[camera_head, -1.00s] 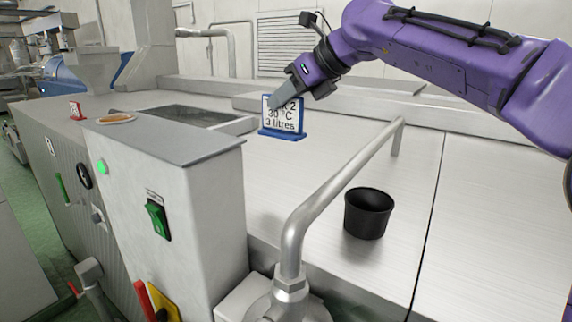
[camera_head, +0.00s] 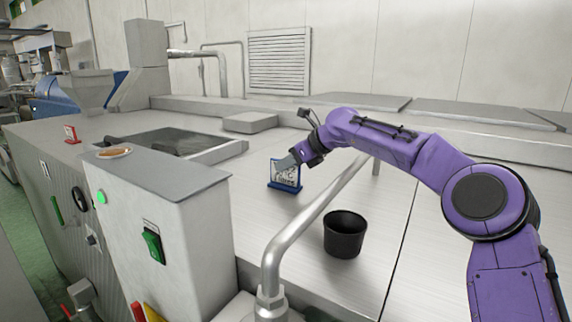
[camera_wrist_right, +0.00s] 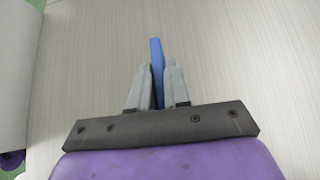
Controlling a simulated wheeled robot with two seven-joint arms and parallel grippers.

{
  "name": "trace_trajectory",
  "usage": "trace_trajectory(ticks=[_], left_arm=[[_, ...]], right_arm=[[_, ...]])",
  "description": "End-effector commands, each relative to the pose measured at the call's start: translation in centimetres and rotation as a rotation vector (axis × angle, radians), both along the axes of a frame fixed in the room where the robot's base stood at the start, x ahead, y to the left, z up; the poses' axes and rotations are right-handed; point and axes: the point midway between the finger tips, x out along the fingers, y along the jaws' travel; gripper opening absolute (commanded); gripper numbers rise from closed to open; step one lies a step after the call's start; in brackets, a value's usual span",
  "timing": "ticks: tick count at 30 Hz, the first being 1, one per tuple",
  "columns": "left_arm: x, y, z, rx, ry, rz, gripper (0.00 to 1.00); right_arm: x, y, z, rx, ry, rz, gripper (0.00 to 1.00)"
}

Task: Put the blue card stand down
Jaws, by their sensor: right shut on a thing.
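The blue card stand (camera_head: 285,185) holds a white card with dark print, too small to read now. It is upright at the steel worktop (camera_head: 300,235), behind the black cup. I cannot tell for sure whether its base touches the surface. My right gripper (camera_head: 290,161) is shut on the stand's upper edge, covering part of the card. In the right wrist view the stand shows as a thin blue edge (camera_wrist_right: 156,55) between the two grey fingers (camera_wrist_right: 157,78). My left gripper is not in view.
A black cup (camera_head: 344,233) stands in front of the stand. A bent metal pipe (camera_head: 310,215) crosses the worktop close by. A red card stand (camera_head: 71,134) is far left.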

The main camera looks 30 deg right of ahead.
Motion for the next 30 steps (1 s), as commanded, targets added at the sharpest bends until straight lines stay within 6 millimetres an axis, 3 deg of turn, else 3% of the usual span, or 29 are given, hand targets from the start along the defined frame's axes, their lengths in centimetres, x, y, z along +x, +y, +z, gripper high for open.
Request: trace_trajectory(ticks=[4,13,14,15,16,26,30], left_arm=[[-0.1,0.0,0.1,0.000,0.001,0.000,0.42],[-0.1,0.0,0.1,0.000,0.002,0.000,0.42],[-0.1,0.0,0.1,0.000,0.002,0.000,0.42],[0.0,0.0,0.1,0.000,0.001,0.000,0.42],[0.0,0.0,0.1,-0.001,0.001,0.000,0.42],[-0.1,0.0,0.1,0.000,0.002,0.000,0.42],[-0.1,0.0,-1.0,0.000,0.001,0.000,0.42]], right_arm=[[-0.7,-0.4,-0.5,-0.003,0.004,-0.002,0.00],[0.2,-0.2,-1.5,-0.004,0.011,-0.002,0.00],[0.2,-0.2,-1.5,-0.004,0.011,0.000,0.23],[0.2,-0.1,-1.5,-0.004,0.010,0.000,0.36],[0.2,-0.1,-1.5,-0.004,0.010,0.001,0.42],[0.2,-0.2,-1.0,-0.003,0.010,-0.002,0.42],[-1.4,-1.2,0.4,-0.003,0.005,-0.002,0.42]])
